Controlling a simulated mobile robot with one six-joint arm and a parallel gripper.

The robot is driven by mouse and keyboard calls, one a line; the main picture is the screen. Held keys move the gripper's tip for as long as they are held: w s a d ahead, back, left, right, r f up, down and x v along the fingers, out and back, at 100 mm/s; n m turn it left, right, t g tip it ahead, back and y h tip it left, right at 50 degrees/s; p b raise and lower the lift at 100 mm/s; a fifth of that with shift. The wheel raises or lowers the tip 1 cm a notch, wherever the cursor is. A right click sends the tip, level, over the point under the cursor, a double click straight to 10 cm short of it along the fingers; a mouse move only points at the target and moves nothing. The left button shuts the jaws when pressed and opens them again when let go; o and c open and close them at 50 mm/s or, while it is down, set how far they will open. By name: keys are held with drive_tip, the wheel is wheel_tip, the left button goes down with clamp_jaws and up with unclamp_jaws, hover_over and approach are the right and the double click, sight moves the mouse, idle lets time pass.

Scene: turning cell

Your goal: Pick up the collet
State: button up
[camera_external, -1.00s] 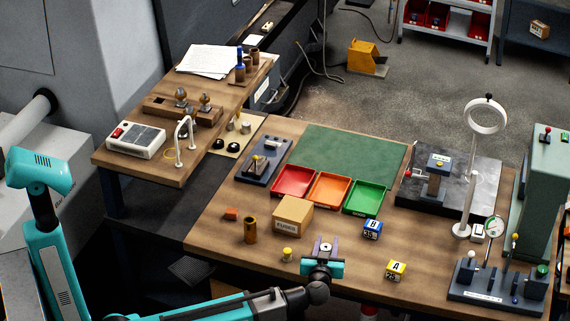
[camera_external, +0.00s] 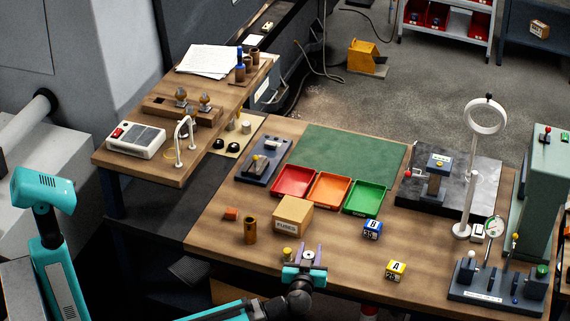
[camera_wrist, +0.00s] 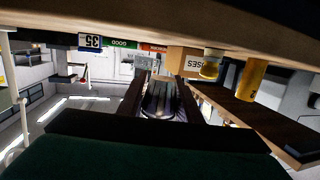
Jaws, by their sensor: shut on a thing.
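My gripper (camera_external: 308,257) is at the front edge of the wooden bench, just right of a small yellow-topped cylinder. Its jaws are shut on the collet (camera_wrist: 162,101), a grey, slotted metal piece between the two dark fingers in the wrist view. In the external view only a small light end of the collet (camera_external: 309,254) shows between the fingers. The wrist view is upside down. I cannot tell the exact gap between the collet and the bench top.
The yellow-topped cylinder (camera_external: 287,254), brass tube (camera_external: 250,231) and fuses box (camera_external: 292,215) stand left and behind. Red (camera_external: 292,181), orange (camera_external: 329,188) and green (camera_external: 365,198) trays lie behind.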

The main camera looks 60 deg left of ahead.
drive_tip(key=shift+s+d+f+b, duration=0.15)
drive_tip(key=shift+s+b, duration=0.55)
drive_tip(key=shift+b, duration=1.35)
drive_tip(key=shift+s+b, duration=0.3)
drive_tip(key=shift+b, duration=0.95)
drive_tip(key=s+b, duration=0.1)
drive_tip(key=b, duration=0.3)
drive_tip(key=shift+s+d, duration=0.2)
drive_tip(key=shift+s+d+r+b, duration=0.15)
drive_tip(key=shift+s+b, duration=0.75)
drive_tip(key=shift+b, duration=0.35)
drive_tip(key=shift+s+d+r+b, duration=0.2)
drive_tip(key=shift+s+b, duration=0.65)
drive_tip(key=shift+b, duration=0.4)
drive_tip(key=shift+s+d+r+b, duration=0.15)
drive_tip(key=shift+s+b, duration=0.75)
drive_tip(key=shift+b, duration=0.35)
drive_tip(key=shift+r, duration=0.1)
